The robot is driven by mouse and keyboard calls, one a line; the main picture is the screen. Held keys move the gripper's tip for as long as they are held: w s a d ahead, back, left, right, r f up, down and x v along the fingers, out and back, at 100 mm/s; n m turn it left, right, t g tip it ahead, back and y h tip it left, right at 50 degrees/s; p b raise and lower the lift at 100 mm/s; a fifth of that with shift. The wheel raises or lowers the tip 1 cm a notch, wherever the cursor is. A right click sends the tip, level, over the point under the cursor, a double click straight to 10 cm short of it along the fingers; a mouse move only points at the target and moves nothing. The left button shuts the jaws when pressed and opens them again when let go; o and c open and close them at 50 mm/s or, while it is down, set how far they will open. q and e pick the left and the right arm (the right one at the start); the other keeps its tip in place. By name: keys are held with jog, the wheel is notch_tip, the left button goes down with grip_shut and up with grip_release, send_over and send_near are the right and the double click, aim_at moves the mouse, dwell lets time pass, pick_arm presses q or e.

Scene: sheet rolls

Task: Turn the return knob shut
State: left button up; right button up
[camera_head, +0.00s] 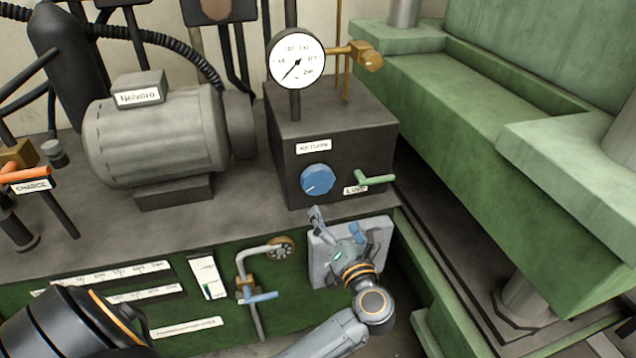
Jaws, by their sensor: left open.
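The return knob (317,180) is a round blue knob with a pale pointer line aimed to the lower left. It sits on the front of a dark grey block, under a white label reading RETURN (313,147). My left gripper (336,224) is below the knob and slightly to its right, in front of the green panel. Its two fingers are apart, with nothing between them. It looks apart from the knob. My right gripper is not in the picture.
A green lever (377,180) juts out right of the knob. A dial gauge (296,61) and brass valve (366,55) stand above. A grey motor (157,137) is left. A bent pipe with a blue-handled valve (260,297) is left of my gripper. Green press beams (480,140) fill the right.

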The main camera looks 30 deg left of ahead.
aim_at(319, 183)
pick_arm(q)
jog(key=p+x, duration=0.1)
jog(key=x, duration=1.2)
jog(key=shift+w+p, duration=0.15)
jog(key=shift+p, duration=0.2)
jog(key=shift+c, duration=1.1)
jog(key=c, duration=0.9)
